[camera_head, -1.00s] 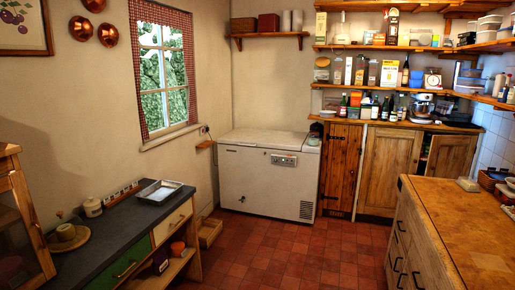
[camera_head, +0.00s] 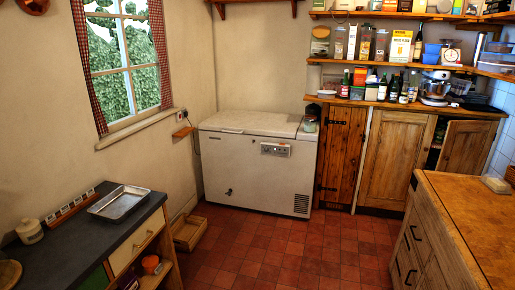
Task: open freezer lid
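A white chest freezer (camera_head: 250,172) stands against the back wall, left of the wooden cupboards. Its lid (camera_head: 255,124) is shut and lies flat on top. A control panel (camera_head: 275,150) and a vent show on its front. A small jar-like item (camera_head: 309,124) sits on the lid's right end or just behind it; I cannot tell which. Neither of my grippers shows in the head view.
The red tiled floor (camera_head: 270,250) is clear up to the freezer. A dark-topped counter with a metal tray (camera_head: 119,201) stands at the left. A wooden-topped island (camera_head: 470,220) stands at the right. A low wooden crate (camera_head: 189,232) lies left of the freezer.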

